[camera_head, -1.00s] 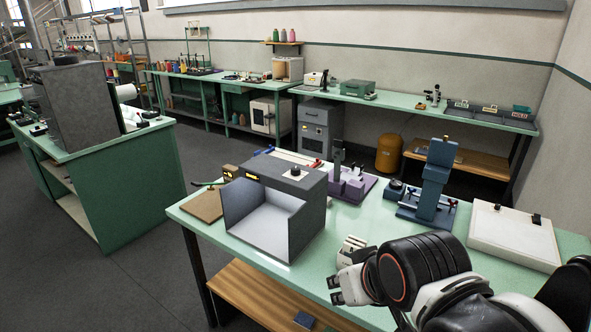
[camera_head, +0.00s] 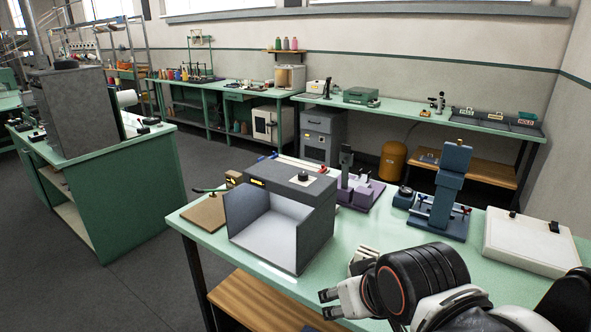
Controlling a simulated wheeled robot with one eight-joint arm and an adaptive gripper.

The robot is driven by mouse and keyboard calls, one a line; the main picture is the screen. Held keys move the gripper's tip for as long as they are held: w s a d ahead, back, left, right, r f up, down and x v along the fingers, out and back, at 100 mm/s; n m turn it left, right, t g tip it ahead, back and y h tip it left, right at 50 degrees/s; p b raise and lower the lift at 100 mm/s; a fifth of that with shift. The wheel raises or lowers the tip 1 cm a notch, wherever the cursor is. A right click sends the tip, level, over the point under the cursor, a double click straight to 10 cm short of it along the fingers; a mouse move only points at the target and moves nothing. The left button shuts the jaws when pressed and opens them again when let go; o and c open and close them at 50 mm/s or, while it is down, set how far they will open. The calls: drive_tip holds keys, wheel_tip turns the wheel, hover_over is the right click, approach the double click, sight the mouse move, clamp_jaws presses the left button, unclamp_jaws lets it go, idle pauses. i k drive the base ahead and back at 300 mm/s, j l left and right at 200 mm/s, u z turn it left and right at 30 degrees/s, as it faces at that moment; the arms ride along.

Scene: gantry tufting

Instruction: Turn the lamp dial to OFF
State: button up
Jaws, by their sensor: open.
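A small black knob (camera_head: 303,177), which looks like the lamp dial, sits on a pale plate on top of a grey open-fronted box (camera_head: 320,197). The box stands on the near green bench. The knob's markings and setting are too small to read. My gripper (camera_head: 345,281) is at the bench's front edge, to the right of and nearer than the box. It is open and empty, well apart from the knob. A similar black knob (camera_head: 66,64) tops a taller grey box (camera_head: 78,105) on the left bench.
A blue press-like stand (camera_head: 452,180), a purple fixture (camera_head: 363,194) and a cream slanted panel (camera_head: 525,243) stand on the near bench. A brown board (camera_head: 205,212) lies left of the grey box.

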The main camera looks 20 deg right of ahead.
sight(303, 176)
drive_tip(key=i+j, duration=0.15)
drive_tip(key=i, duration=0.3)
drive_tip(key=i+j+u, duration=0.1)
drive_tip(key=i, duration=0.3)
drive_tip(key=j, duration=0.1)
